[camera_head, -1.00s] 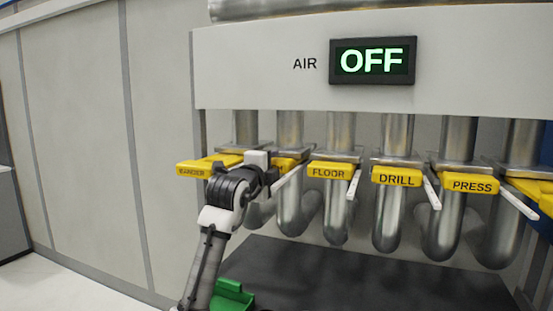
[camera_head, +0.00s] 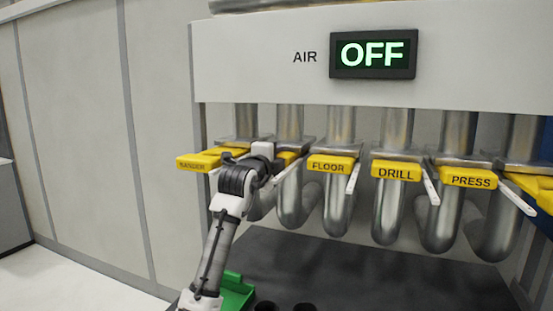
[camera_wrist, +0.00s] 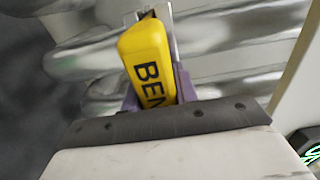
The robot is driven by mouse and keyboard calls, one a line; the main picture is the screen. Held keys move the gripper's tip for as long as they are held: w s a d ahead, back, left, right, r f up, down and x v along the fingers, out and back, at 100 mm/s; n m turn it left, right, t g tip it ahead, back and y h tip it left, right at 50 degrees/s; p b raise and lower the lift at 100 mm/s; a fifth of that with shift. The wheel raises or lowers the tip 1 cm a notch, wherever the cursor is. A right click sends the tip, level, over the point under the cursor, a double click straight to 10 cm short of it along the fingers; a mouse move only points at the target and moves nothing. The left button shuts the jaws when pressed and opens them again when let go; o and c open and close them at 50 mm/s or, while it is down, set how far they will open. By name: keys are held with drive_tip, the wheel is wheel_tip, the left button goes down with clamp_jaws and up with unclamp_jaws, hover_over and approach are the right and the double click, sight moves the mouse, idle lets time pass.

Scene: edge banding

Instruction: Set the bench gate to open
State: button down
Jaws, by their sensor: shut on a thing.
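The bench gate's yellow handle (camera_wrist: 148,62) fills the upper middle of the wrist view, with the letters "BEN" showing. My gripper (camera_wrist: 158,100) is shut on this handle, its purple fingers on both sides of it. In the head view a small yellow part of the bench gate (camera_head: 287,158) shows between the sander and floor gates; my wrist hides most of it. The fingers are hidden there behind my wrist. I cannot tell how far the gate is slid.
The yellow sander gate (camera_head: 200,162) is left of my wrist. The floor (camera_head: 331,165), drill (camera_head: 396,170) and press (camera_head: 471,181) gates stand to the right, with pale bars beside them. The air display (camera_head: 373,54) reads OFF. A green box (camera_head: 236,292) lies below my arm.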

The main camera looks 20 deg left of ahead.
drive_tip(key=s+b, duration=0.4)
drive_tip(key=s, duration=0.7)
drive_tip(key=shift+a+f, duration=0.15)
drive_tip(key=shift+a, duration=0.05)
drive_tip(key=shift+s, duration=0.15)
drive_tip(key=c, duration=1.5)
unclamp_jaws()
drive_tip(key=o, duration=0.4)
drive_tip(key=shift+s, duration=0.2)
drive_tip(key=shift+w, duration=0.1)
drive_tip(key=s+b, duration=0.1)
drive_tip(key=s, duration=0.3)
drive_tip(key=s+b, duration=0.1)
drive_tip(key=s, duration=0.4)
drive_tip(key=s+b, duration=0.1)
drive_tip(key=s, duration=0.3)
drive_tip(key=shift+s+a, duration=0.25)
drive_tip(key=shift+s, duration=0.15)
